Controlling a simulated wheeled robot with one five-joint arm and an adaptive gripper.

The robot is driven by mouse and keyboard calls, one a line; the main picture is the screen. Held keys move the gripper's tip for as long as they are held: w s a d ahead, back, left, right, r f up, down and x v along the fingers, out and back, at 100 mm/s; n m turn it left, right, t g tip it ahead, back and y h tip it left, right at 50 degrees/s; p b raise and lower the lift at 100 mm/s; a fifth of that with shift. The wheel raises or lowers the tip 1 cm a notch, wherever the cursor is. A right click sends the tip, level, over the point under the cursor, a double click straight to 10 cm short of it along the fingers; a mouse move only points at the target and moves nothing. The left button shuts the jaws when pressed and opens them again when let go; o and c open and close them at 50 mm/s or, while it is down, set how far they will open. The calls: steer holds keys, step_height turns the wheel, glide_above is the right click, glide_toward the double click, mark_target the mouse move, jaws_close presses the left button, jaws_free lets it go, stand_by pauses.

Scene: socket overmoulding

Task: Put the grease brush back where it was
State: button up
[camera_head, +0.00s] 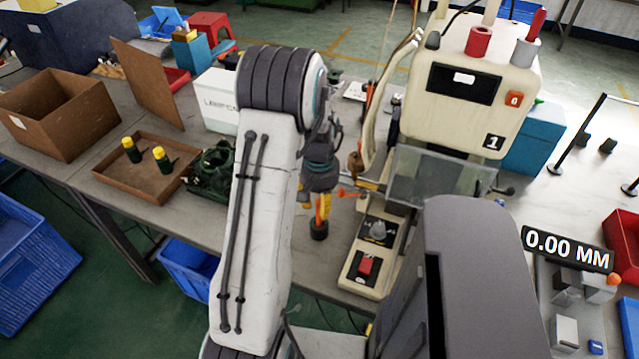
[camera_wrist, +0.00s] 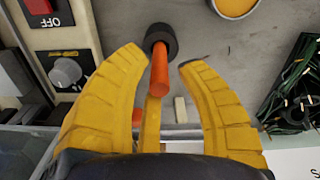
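The grease brush, seen as an orange handle (camera_wrist: 160,68), stands in a black round holder (camera_wrist: 158,40) on the grey table in the wrist view. The holder also shows in the head view (camera_head: 319,230), beside the cream machine. My gripper (camera_wrist: 165,58) is open, its yellow fingers spread to the left and right of the handle with gaps on both sides. In the head view my gripper (camera_head: 326,206) is low over the holder and partly hidden behind my arm. The brush's lower end is hidden in the holder.
The cream machine (camera_head: 465,95) stands close to the right, with a switch and knob on its base (camera_head: 362,262). A round container with a yellow top (camera_wrist: 235,4) is near the holder. A bin of dark green wired parts (camera_head: 212,170) and a brown tray (camera_head: 135,178) lie left.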

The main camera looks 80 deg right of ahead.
step_height(320, 180, up, 8)
steer(key=b, duration=0.3)
steer(key=shift+r, duration=0.2)
steer(key=shift+w+r, duration=0.15)
steer(key=shift+w, duration=0.05)
steer(key=w+a+r+n+h, duration=0.1)
steer(key=w+a+r+n, duration=0.25)
steer(key=w+a, duration=0.5)
steer(key=w+a+r+n, duration=0.2)
steer(key=w+a+n, duration=0.3)
steer(key=w, duration=0.7)
steer(key=a+n+t+y, duration=0.1)
steer(key=a+n+t, duration=0.2)
steer(key=a+n, duration=0.6)
steer(key=shift+a+r, duration=0.25)
steer(key=shift+a, duration=8.45)
steer(key=shift+r+p, duration=0.3)
steer(key=shift+p, duration=0.05)
